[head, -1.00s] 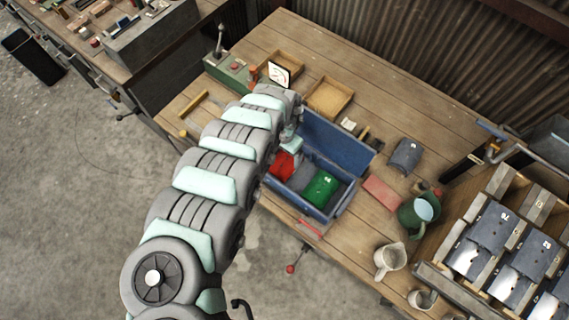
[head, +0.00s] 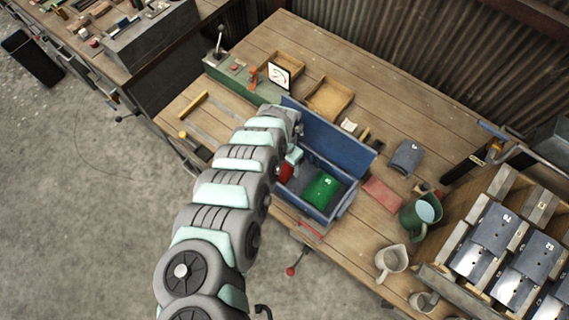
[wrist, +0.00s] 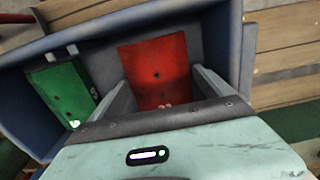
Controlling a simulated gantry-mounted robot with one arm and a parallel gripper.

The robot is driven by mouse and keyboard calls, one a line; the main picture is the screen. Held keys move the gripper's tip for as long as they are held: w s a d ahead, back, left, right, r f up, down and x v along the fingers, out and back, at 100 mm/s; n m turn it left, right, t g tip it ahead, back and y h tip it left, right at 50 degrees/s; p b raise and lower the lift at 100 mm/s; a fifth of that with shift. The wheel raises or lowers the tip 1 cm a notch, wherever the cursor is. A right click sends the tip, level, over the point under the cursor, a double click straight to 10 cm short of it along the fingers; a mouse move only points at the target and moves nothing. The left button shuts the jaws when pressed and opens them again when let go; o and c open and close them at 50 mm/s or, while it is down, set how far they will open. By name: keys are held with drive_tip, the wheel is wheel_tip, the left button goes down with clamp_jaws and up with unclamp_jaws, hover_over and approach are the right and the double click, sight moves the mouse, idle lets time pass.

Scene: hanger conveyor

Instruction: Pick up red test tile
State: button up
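The red test tile (wrist: 155,70) lies inside the blue toolbox, beside the green tile (wrist: 62,92). In the head view the red tile (head: 286,173) is partly hidden by my arm, and the green tile (head: 322,189) shows fully. My gripper (wrist: 160,78) is open above the red tile in the wrist view, one finger toward each side of it. I cannot tell whether the fingers touch it. In the head view my gripper is mostly hidden by the arm.
The blue toolbox (head: 347,197) has raised walls and its lid (head: 335,142) stands open at the back. A reddish block (head: 382,194), a green jug (head: 411,217) and a mug (head: 391,261) stand to its right. Empty wooden trays (head: 328,98) lie behind.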

drive_tip(key=c, duration=1.3)
drive_tip(key=shift+c, duration=0.2)
drive_tip(key=shift+r, duration=0.15)
